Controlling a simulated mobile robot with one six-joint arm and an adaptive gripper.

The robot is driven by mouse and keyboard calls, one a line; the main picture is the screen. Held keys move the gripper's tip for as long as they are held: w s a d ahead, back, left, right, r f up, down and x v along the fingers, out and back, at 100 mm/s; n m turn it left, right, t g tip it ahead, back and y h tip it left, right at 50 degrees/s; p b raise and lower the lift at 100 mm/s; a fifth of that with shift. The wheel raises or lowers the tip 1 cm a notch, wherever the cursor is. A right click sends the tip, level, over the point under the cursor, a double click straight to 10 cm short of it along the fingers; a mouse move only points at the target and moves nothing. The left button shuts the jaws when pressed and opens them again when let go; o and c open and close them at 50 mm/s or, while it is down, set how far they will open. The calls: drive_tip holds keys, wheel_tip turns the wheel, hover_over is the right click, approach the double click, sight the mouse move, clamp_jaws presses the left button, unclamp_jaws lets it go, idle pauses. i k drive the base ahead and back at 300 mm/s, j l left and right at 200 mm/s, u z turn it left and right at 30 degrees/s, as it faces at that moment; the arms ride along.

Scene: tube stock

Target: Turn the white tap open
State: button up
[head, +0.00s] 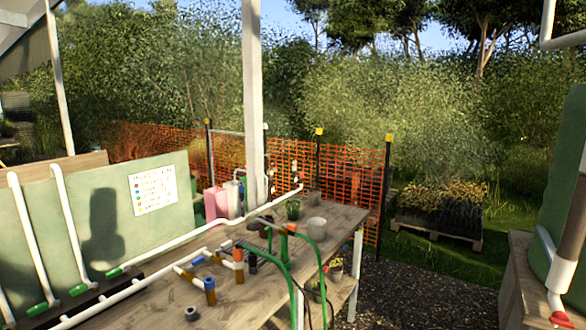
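I cannot clearly pick out a white tap in the head view. A white pipe (190,234) runs along the wooden bench (330,222) and ends at the bench's far side. A second, branched white pipe (140,284) lies nearer, with short branches carrying coloured fittings. Green bent tubes (318,262) with a red-topped piece stand at the bench's front edge. The fittings are too small to tell which turn. My gripper is not in view.
A green board with a colour-keyed sign (153,194) stands behind the bench at left. A white post (252,110) rises behind the bench. Pots (316,225) stand at its far end. At right, a white pipe with a red fitting (560,318) is near a green panel. Gravel (430,290) between is clear.

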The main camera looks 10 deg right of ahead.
sight(228, 244)
drive_tip(key=i+j, duration=0.1)
drive_tip(key=i, duration=2.05)
